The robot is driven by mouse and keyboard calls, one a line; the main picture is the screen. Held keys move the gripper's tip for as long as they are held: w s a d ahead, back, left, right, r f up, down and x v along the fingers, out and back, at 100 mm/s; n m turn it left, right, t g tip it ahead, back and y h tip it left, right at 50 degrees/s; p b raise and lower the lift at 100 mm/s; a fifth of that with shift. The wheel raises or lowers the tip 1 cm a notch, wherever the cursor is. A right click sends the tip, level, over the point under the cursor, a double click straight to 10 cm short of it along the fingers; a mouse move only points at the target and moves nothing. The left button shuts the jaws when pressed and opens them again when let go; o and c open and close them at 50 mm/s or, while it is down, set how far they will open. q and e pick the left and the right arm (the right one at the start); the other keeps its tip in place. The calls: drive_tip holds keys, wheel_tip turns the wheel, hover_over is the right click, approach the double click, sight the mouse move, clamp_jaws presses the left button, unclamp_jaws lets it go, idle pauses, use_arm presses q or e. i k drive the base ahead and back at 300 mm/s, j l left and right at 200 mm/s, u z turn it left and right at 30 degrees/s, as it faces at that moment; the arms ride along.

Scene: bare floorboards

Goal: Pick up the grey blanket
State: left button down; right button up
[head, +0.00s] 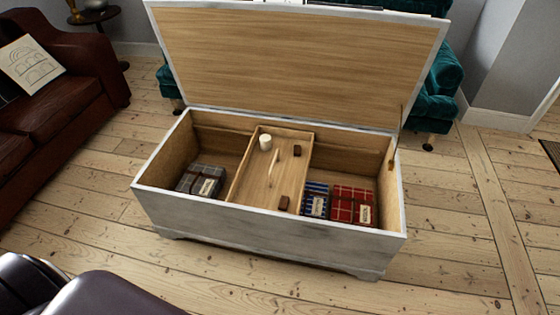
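The grey blanket (201,181) is folded, checked in grey, with a brown band and a pale label. It lies at the bottom of the left compartment of an open wooden chest (262,229) in the head view. Its label faces up and nothing covers it. Neither of my grippers shows in this view.
The chest lid (300,64) stands open at the back. A divider tray (266,185) holds a white candle (265,142) and small brown items. Blue (315,200) and red (352,206) blankets lie right.

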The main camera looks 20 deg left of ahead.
sight(201, 180)
drive_tip(key=u, duration=0.75)
